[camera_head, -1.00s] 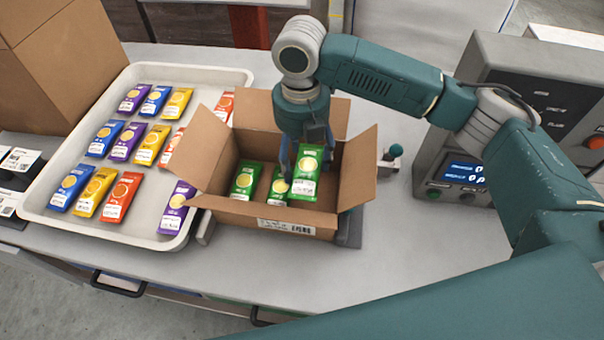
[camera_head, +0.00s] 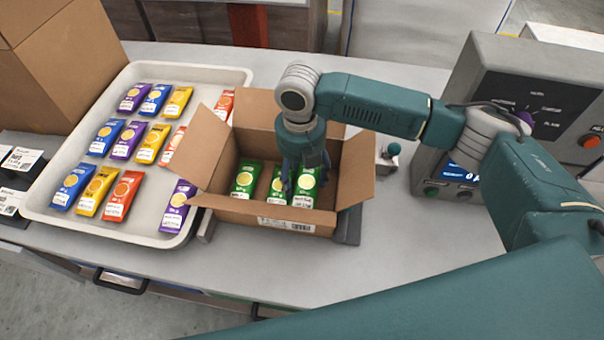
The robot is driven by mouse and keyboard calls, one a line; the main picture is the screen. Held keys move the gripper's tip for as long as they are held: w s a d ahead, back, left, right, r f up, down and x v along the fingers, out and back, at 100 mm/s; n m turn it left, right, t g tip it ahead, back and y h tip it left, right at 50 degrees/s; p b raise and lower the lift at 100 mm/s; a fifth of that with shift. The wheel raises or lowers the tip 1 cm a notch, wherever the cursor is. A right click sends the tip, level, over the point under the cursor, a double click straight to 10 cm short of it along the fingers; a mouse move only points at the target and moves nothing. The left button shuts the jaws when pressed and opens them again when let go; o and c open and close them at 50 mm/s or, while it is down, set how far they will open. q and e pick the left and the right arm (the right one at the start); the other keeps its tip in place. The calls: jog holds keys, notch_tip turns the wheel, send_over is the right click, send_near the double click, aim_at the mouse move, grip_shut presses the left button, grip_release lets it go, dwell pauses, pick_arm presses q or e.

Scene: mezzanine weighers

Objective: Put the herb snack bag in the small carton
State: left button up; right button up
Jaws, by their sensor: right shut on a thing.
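The small carton (camera_head: 252,211) stands open on the counter with its flaps spread. Inside it are green herb snack bags: one at the left (camera_head: 243,178), one in the middle (camera_head: 278,184) and one at the right (camera_head: 306,187). My right gripper (camera_head: 297,178) reaches down into the carton from above, shut on the right-hand green bag. The bag is upright, low beside the middle one. The fingertips are partly hidden, and I cannot tell whether the bag touches the carton floor. My left gripper is not in view.
A white tray (camera_head: 50,209) to the left holds several purple, blue, yellow and red bags. A large brown box (camera_head: 60,65) stands behind it. A grey control panel (camera_head: 520,110) with a display stands at the right. The counter in front of the panel is clear.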

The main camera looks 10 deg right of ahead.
aim_at(301, 177)
jog(key=shift+s+f, duration=0.15)
jog(key=shift+f, duration=0.25)
jog(key=o, duration=1.1)
jog(key=shift+o, duration=0.3)
notch_tip(301, 177, up, 13)
jog(key=b, duration=0.2)
jog(key=shift+w+r+b, duration=0.15)
jog(key=shift+w+b, duration=0.05)
jog(key=shift+b, duration=0.1)
jog(key=shift+a, duration=0.1)
